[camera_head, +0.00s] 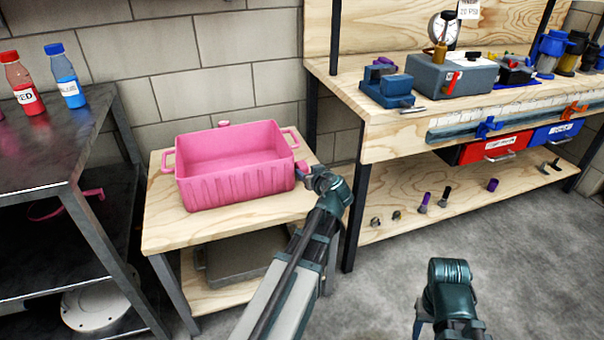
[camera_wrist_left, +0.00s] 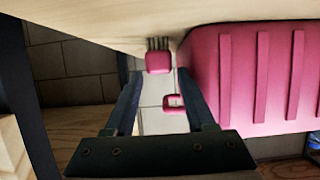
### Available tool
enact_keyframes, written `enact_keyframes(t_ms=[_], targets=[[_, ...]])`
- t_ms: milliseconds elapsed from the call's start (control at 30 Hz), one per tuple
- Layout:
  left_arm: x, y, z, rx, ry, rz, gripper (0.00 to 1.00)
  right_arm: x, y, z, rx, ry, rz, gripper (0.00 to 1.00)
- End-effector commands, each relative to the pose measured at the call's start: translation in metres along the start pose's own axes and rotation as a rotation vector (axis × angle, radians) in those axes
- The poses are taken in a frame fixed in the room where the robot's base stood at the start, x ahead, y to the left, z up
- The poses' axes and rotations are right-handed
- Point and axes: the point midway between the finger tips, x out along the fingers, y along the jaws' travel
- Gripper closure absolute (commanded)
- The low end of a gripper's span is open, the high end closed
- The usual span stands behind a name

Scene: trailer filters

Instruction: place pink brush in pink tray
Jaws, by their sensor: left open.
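The pink tray (camera_head: 232,186) is a ribbed, deep tub with side handles, standing on a small wooden table. The pink brush (camera_head: 303,168) is at the tray's right side, partly hidden by my left gripper. In the left wrist view the brush (camera_wrist_left: 159,62) shows as a pink block with dark bristles towards the tabletop, beside the tray (camera_wrist_left: 240,85). My left gripper (camera_head: 308,178) is open; in the left wrist view its fingers (camera_wrist_left: 160,85) point at the brush, which is just beyond and between the tips. My right arm is at the lower right, its fingers not visible.
A dark metal table (camera_head: 45,140) with red and blue bottles stands left. A wooden workbench (camera_head: 400,125) with tools, clamps and bins stands right, and several small objects lie on its lower shelf. A small pink piece (camera_head: 223,124) shows behind the tray. The tray's inside looks empty.

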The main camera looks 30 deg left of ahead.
Motion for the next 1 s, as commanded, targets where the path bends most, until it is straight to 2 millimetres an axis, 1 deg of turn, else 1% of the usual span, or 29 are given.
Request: enact_keyframes(t_ms=[267,367,500,633,867,967,1000], targets=[[0.006,0.0,0.001,0.0,0.0,-0.001,0.45,0.003,0.0,0.0,0.0,0.0,0.0,0.5],[0.017,0.001,0.002,-0.001,0.0,-0.002,0.45,0.008,-0.001,0.0,0.001,0.0,0.0,0.5],[0.038,0.003,0.004,-0.001,0.0,-0.001,0.45,0.018,-0.002,-0.001,0.003,0.0,0.0,0.5],[0.053,0.002,0.003,-0.001,0.0,-0.002,0.45,0.023,-0.002,-0.001,0.005,0.0,0.0,0.5],[0.054,0.001,0.001,0.0,0.0,0.0,0.45,0.021,-0.002,-0.001,0.006,0.0,0.0,0.5],[0.053,0.001,0.001,0.0,0.0,0.0,0.61,0.021,-0.002,-0.001,0.006,0.0,0.0,0.5],[0.053,0.001,0.001,0.0,0.0,0.0,0.68,0.021,-0.002,-0.001,0.006,0.0,0.0,0.5]])
